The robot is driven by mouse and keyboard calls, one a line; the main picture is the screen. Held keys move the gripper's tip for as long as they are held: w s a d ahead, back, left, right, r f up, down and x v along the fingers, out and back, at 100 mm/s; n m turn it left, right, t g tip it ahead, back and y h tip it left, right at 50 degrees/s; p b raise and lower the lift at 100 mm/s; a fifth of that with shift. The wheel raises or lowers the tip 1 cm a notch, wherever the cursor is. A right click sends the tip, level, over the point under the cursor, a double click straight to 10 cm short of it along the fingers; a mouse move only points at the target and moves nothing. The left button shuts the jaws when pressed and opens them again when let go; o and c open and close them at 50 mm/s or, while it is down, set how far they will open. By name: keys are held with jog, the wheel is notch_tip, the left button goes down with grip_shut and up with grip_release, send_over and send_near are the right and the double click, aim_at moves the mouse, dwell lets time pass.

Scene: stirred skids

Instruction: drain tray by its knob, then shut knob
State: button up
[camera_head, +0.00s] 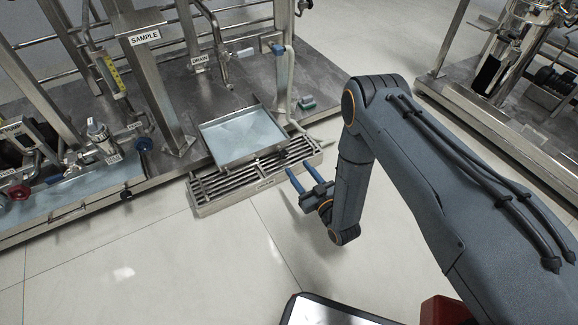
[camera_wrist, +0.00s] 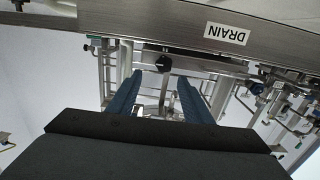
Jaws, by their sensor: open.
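The shallow square metal tray (camera_head: 207,143) stands over the slatted floor drain, and a pale bluish, shiny surface that looks like liquid shows in it. A small black knob (camera_wrist: 163,63) shows in the wrist view, on a metal bar past my fingertips and roughly midway between them. I cannot make out the knob in the head view. My gripper (camera_head: 299,168) has two blue fingers, apart and empty, just right of the tray and drain. The wrist view shows the gripper (camera_wrist: 160,80) with nothing between its fingers.
The slatted drain (camera_head: 222,200) lies under the tray, with a label on its front edge. A skid with pipes, valves and a SAMPLE sign (camera_head: 145,37) stands behind and left. A pale hose (camera_head: 290,85) hangs at the tray's right. The tiled floor in front is clear.

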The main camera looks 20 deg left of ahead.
aim_at(285, 156)
jog(key=shift+y, duration=0.3)
jog(key=b+x, duration=0.1)
jog(key=x, duration=0.1)
jog(key=b+x, duration=0.1)
jog(key=x, duration=0.2)
jog(key=f+b+x, duration=0.1)
jog(key=b+x, duration=0.1)
jog(key=shift+s+a, duration=0.1)
jog(key=shift+a, duration=0.25)
jog(key=shift+c, duration=0.5)
jog(key=c, duration=1)
